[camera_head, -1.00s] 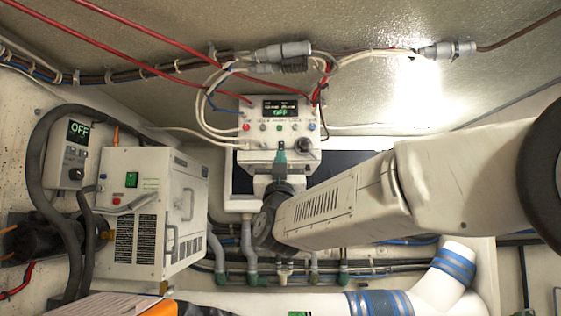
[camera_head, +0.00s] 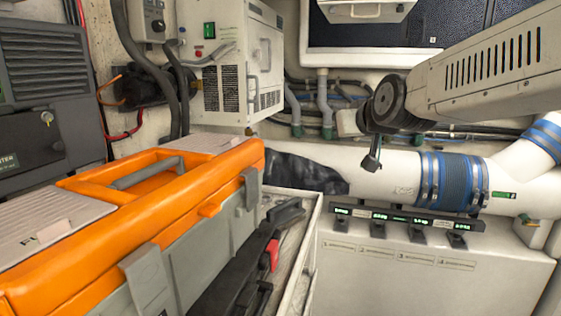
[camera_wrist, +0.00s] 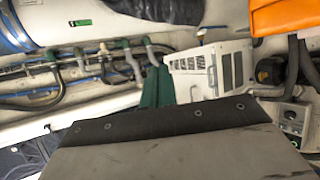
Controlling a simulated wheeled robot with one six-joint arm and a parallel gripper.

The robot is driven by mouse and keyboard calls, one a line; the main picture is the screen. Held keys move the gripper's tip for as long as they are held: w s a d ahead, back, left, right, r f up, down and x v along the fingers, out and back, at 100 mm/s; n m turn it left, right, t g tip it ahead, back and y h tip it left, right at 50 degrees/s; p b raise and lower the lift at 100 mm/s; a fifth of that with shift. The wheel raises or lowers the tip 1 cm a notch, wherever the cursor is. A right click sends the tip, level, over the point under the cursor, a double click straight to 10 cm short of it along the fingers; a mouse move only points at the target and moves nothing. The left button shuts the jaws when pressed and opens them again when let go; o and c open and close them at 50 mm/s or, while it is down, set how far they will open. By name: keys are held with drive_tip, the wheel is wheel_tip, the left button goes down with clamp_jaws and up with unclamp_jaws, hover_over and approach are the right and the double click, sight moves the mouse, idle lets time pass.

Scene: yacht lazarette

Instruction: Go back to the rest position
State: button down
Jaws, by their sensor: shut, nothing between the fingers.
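My gripper (camera_wrist: 157,87) shows in the wrist view as two green fingers side by side, closed together with nothing between them. They point toward the white vented unit (camera_wrist: 208,70) in the background and appear apart from it. In the head view my arm reaches in from the upper right. Its dark wrist end hangs in front of the large white pipe (camera_head: 385,172), and the fingers cannot be made out there. The white vented unit also shows in the head view (camera_head: 228,75), left of my wrist.
An orange-lidded toolbox (camera_head: 205,165) fills the lower left. A blue-banded sleeve (camera_head: 453,182) wraps the pipe. A white cabinet (camera_head: 420,270) with a row of small green displays stands below it. Black hoses (camera_head: 130,45) run at the upper left. Open space lies before the cabinet.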

drive_tip(key=s+d+f+m+g+h, duration=0.1)
drive_tip(key=s+d+f+g, duration=0.2)
drive_tip(key=s, duration=0.9)
drive_tip(key=s+d+f+m+g+h, duration=0.1)
drive_tip(key=s+d+f+g, duration=0.3)
drive_tip(key=s+f, duration=0.4)
drive_tip(key=s+d+f+g+h, duration=0.1)
drive_tip(key=s+d+f+g, duration=0.3)
drive_tip(key=s, duration=1.2)
drive_tip(key=shift+s+d+f+m, duration=0.2)
drive_tip(key=shift+d+f+m, duration=0.25)
drive_tip(key=shift+f, duration=0.3)
